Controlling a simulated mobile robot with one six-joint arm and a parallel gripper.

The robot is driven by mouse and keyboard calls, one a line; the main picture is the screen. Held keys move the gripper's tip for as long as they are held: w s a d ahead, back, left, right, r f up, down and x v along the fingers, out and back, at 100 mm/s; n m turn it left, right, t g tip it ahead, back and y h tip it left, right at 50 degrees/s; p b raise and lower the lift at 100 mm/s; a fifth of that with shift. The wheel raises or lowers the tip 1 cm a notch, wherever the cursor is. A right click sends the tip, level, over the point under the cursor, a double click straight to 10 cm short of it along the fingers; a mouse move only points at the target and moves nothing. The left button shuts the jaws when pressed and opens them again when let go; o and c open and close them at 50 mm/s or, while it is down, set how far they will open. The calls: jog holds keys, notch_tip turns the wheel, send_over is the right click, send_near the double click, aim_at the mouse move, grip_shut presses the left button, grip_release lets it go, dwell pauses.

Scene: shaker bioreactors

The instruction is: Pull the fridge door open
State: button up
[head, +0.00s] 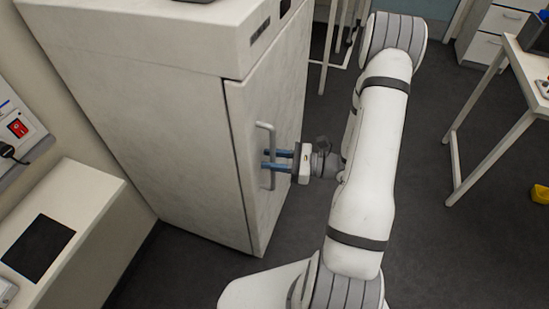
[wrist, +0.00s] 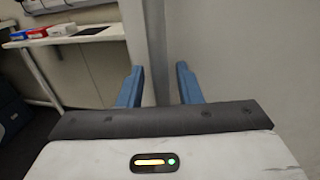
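The fridge (head: 150,120) is a tall pale cabinet at the left of the head view. Its door (head: 277,105) is on the right-hand face and looks shut, with a dark seam along its near edge. A grey vertical bar handle (head: 268,132) stands out from the door. My gripper (head: 272,159) reaches in from the right at handle height. In the wrist view, the handle (wrist: 157,45) runs upright between the two blue fingers of my gripper (wrist: 157,88). The fingers are spread, with a gap showing on each side of the bar.
A white bench (head: 70,225) with a black pad stands left of the fridge. A white table (head: 515,85) is at the right, with a yellow object (head: 540,194) on the floor near it. Dark floor (head: 440,240) is clear between fridge and table.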

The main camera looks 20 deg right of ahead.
jog(key=shift+c, duration=0.5)
grip_shut()
